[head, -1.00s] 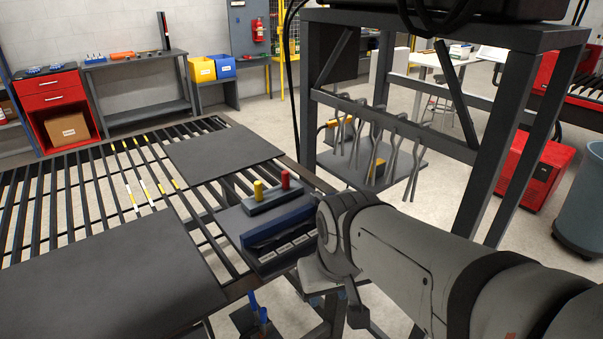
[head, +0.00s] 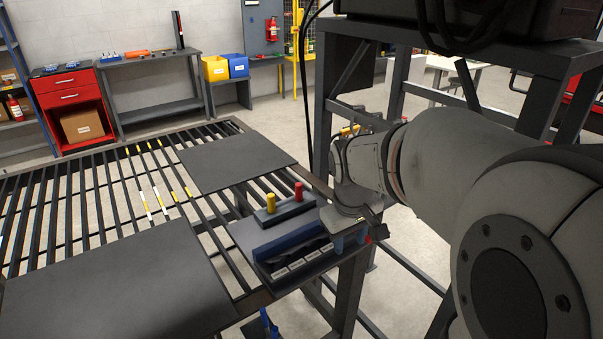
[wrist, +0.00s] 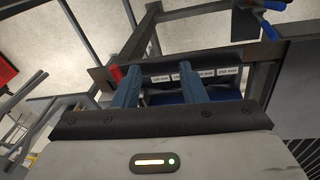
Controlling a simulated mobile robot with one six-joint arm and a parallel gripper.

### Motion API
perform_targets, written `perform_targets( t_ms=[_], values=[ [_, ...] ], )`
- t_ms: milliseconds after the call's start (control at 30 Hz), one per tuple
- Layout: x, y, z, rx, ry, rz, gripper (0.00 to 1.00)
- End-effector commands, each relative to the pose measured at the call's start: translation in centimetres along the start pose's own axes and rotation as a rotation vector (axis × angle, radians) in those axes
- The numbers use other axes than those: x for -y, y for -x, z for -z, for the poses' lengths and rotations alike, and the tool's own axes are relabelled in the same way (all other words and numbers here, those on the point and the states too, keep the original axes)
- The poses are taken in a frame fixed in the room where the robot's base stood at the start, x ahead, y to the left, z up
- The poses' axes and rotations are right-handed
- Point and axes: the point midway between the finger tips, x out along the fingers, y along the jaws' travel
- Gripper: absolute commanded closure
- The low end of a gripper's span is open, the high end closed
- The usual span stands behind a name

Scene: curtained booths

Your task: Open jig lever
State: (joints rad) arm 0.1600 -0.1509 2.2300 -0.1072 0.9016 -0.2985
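The jig (head: 291,248) sits at the right end of the roller table, with a blue bar, a row of white labels, and a yellow and a red peg behind. Its white labels also show in the wrist view (wrist: 203,73). My gripper (head: 348,243) points down at the jig's right end, its two blue fingers apart. In the wrist view my gripper (wrist: 159,72) is open with nothing clearly held. A small red part (wrist: 115,75) shows just outside the left finger; it also shows in the head view (head: 367,240). I cannot tell whether it is the lever's end or whether a finger touches it.
Dark flat plates (head: 115,280) cover parts of the roller table. A dark metal frame (head: 322,105) stands close behind my arm on the right. Blue-handled items (head: 268,325) hang below the table's front edge. Open floor lies right of the table.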

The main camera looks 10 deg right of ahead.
Motion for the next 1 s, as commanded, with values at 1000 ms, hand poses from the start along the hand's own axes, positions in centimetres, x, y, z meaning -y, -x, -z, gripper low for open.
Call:
perform_targets(
  t_ms=[1000],
  values=[
    [-8.3, -9.0, 5.4, 0.099, 0.163, -0.050, 0.62]
  ],
)
